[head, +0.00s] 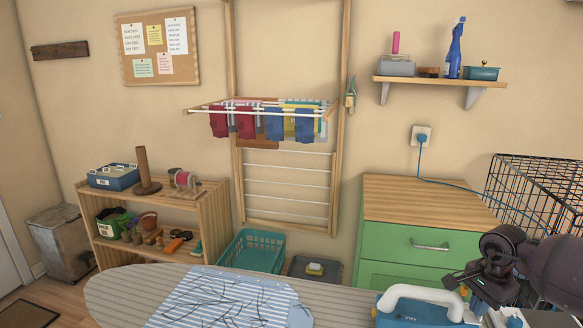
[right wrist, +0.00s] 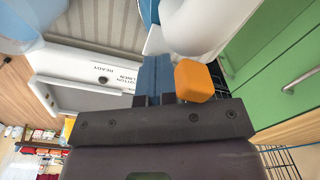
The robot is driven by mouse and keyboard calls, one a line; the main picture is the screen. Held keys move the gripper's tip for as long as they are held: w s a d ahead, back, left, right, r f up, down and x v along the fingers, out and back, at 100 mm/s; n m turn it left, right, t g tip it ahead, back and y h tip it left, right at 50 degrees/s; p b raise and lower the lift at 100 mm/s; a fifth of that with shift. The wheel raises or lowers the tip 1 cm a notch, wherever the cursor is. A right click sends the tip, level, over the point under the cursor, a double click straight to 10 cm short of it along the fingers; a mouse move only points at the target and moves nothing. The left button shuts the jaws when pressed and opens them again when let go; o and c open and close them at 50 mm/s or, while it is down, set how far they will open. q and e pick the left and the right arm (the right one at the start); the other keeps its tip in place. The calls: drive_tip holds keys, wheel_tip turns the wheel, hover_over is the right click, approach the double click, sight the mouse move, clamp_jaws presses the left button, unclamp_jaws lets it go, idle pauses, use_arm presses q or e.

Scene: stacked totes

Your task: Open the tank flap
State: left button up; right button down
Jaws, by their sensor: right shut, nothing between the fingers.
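A white and blue iron (head: 420,303) is on the striped ironing board (head: 120,287) at the bottom right of the head view. Its white handle (right wrist: 195,30) also shows in the right wrist view, beside a white panel (right wrist: 85,75) with printed words. An orange tab (right wrist: 193,80) is close beside my right fingertips; I cannot tell whether it touches them or is the flap. My right gripper (right wrist: 154,72) is shut and empty. In the head view my right gripper (head: 500,285) is just right of the iron, its fingertips hidden. My left gripper is out of view.
A patterned blue cloth (head: 235,300) lies on the board. A green drawer cabinet (head: 400,238) stands behind, and a black wire cage (head: 540,190) is at the right. A teal basket (head: 253,250) and a wooden shelf (head: 215,215) are behind the board.

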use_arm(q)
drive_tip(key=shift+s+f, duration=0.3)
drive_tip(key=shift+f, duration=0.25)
use_arm(e)
drive_tip(key=shift+s+d+f, duration=0.1)
drive_tip(key=shift+s+f, duration=0.15)
drive_tip(key=shift+f, duration=0.45)
drive_tip(key=shift+s+f, duration=0.2)
drive_tip(key=shift+f, duration=0.45)
drive_tip(key=shift+d+r, duration=0.1)
drive_tip(key=shift+d, duration=0.4)
drive_tip(key=shift+s+d+r, duration=0.1)
drive_tip(key=shift+d+r, duration=0.15)
drive_tip(key=shift+d, duration=0.3)
drive_tip(key=shift+s+d+r, duration=0.1)
drive_tip(key=shift+d+r, duration=0.15)
drive_tip(key=shift+d, duration=0.3)
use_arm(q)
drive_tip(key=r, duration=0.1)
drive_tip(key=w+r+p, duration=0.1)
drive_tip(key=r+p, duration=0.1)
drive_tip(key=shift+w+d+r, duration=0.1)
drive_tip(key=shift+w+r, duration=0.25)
use_arm(e)
wheel_tip(320, 180, up, 8)
drive_tip(key=shift+w, duration=0.25)
drive_tip(key=shift+s+f, duration=0.1)
drive_tip(key=shift+f, duration=0.05)
